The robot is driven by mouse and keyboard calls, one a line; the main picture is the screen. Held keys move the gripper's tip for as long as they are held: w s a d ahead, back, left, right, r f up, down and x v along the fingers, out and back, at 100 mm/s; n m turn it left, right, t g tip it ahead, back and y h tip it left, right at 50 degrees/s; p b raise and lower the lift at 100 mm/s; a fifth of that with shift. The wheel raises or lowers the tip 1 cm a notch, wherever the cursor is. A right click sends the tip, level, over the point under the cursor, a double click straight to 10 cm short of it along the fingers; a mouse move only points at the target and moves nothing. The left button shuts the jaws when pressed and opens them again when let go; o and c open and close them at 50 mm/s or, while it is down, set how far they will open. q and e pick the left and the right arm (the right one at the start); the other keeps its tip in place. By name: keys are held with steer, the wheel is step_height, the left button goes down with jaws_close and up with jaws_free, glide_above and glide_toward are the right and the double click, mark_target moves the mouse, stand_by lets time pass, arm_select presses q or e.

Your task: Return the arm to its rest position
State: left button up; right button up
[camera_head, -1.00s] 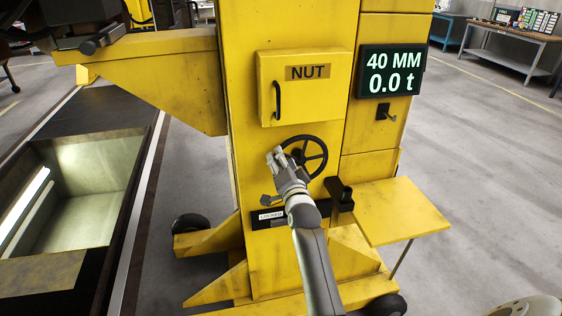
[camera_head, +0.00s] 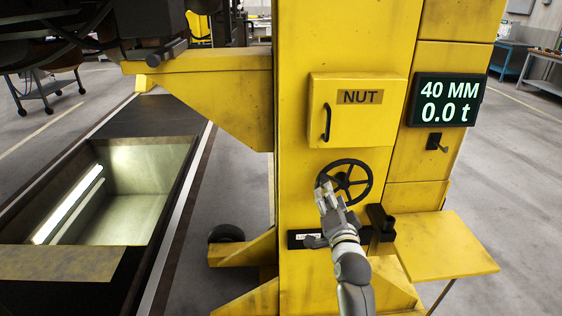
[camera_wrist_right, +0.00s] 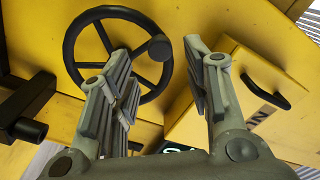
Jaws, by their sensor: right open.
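My right arm reaches up from the bottom of the head view. Its gripper (camera_head: 328,196) is in front of the lower left of the black handwheel (camera_head: 345,182) on the yellow lifting column (camera_head: 300,130). In the right wrist view the gripper (camera_wrist_right: 165,80) is open, its two fingers apart with nothing between them. The handwheel (camera_wrist_right: 85,50) and its knob (camera_wrist_right: 160,46) show beyond the fingers there. Whether a finger touches the wheel I cannot tell. My left gripper does not show.
A yellow NUT box (camera_head: 357,112) sits above the wheel, beside a display (camera_head: 446,100) reading 40 MM and 0.0 t. A yellow shelf (camera_head: 447,247) juts out at right. A black bracket (camera_head: 380,222) stands near my wrist. A lit pit (camera_head: 135,205) lies at left.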

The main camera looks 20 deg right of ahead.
steer(key=shift+f, duration=0.1)
steer(key=s+a+f+n+g+y, duration=0.1)
steer(key=a+f+n+g+y, duration=0.2)
steer(key=f, duration=0.8)
steer(key=s+a+f+n+g, duration=0.15)
steer(key=a+f, duration=0.25)
steer(key=f, duration=0.7)
steer(key=s+a+f+n+g+y, duration=0.1)
steer(key=s+a+f+n+g, duration=0.1)
steer(key=s+f, duration=0.45)
steer(key=s+a+f+n+g+y, duration=0.1)
steer(key=s+a+f+n, duration=0.15)
steer(key=f, duration=0.75)
steer(key=s+a+f+n+g, duration=0.1)
steer(key=s+f+n+g, duration=0.1)
steer(key=s+f, duration=0.7)
steer(key=s+f+n+g, duration=0.25)
steer(key=s+f, duration=0.35)
steer(key=s, duration=0.5)
steer(key=s+d+f+n+g, duration=0.1)
steer(key=s+f+g, duration=0.1)
steer(key=s, duration=0.9)
steer(key=s+d+f+n+g, duration=0.1)
steer(key=s+f, duration=0.4)
steer(key=s, duration=0.6)
steer(key=shift+n+g, duration=0.45)
steer(key=shift+g, duration=0.25)
